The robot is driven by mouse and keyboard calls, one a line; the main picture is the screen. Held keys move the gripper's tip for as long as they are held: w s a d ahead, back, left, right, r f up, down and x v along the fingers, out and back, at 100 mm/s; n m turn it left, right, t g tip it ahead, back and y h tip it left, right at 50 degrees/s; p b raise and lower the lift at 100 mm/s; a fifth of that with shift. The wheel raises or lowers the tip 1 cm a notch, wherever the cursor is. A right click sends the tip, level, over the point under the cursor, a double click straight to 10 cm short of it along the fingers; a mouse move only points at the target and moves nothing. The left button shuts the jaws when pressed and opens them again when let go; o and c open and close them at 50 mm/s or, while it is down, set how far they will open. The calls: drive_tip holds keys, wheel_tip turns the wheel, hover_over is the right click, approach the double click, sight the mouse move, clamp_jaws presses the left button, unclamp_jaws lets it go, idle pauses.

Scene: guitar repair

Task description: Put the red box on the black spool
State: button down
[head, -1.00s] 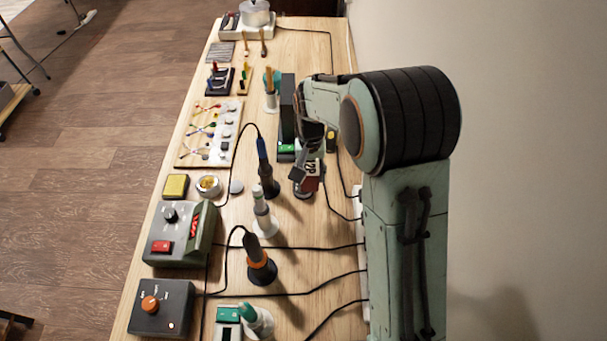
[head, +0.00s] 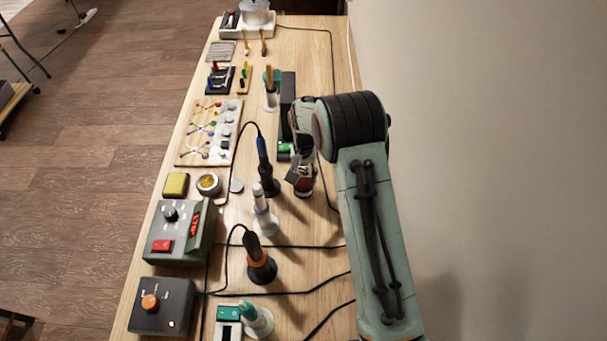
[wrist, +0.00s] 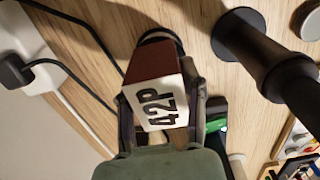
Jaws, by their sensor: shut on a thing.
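My gripper (head: 299,172) is shut on the red box (head: 306,182). In the wrist view the red box (wrist: 153,62) sits between the two fingers (wrist: 157,95), its white face marked "42P" toward the camera. A dark round rim, which looks like the black spool (wrist: 160,33), shows just beyond the box's far end. In the head view the black spool (head: 303,194) shows as a dark edge under the box, mostly hidden by it. The box appears over the spool; I cannot tell whether they touch.
A soldering iron in a black stand (head: 267,186) stands close left of the box. A white-based holder (head: 264,222) and an orange-collared iron (head: 261,262) stand nearer. A tall black item (head: 287,100) is behind. Cables cross the wooden table (head: 318,262).

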sight(304, 169)
drive_tip(key=shift+f, duration=0.15)
drive_tip(key=c, duration=0.6)
unclamp_jaws()
wheel_tip(304, 169, up, 12)
drive_tip(key=shift+r, duration=0.25)
drive_tip(key=s+d+r, duration=0.3)
drive_tip(key=s+r, duration=0.2)
drive_tip(key=s, duration=0.3)
drive_tip(key=s+d+r, duration=0.3)
drive_tip(key=s+r, duration=0.2)
drive_tip(key=s, duration=0.2)
drive_tip(key=s+d+f+n, duration=0.1)
drive_tip(key=s+d, duration=0.1)
drive_tip(key=s, duration=1.4)
drive_tip(key=shift+s+d+f+y, duration=0.2)
drive_tip(key=shift+d+y, duration=0.1)
drive_tip(key=shift+y, duration=0.1)
